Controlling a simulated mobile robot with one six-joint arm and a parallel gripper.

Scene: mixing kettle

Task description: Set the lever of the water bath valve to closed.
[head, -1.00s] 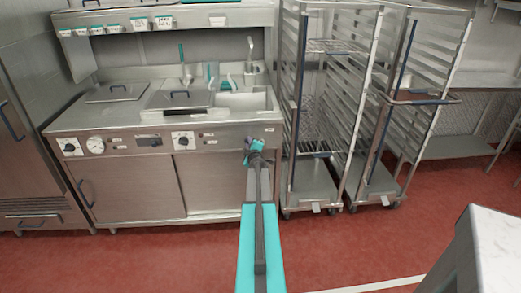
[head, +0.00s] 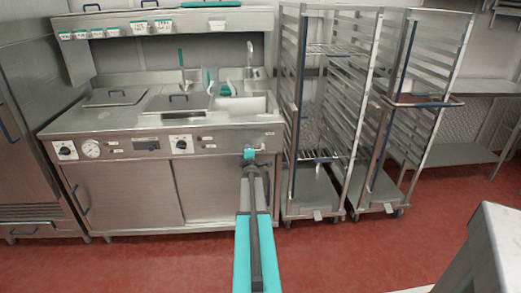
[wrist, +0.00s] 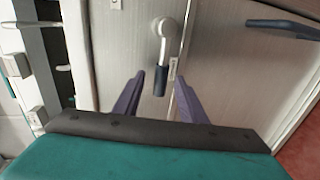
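In the wrist view, a valve lever (wrist: 163,62) with a round metal hub, a pale arm and a dark grip sits on a steel panel. Its grip points down in the picture. My gripper (wrist: 160,78) is open, and its two dark fingers stand left and right of the grip's end in the picture. I cannot tell whether they touch it. In the head view, my gripper (head: 249,156) is in front of the right end of the counter's control panel (head: 215,140). The lever is not clearly visible there.
Wheeled racks (head: 318,192) stand close on the right. In the wrist view, a dark handle (wrist: 285,28) is at upper right. Red floor (head: 165,262) in front is clear.

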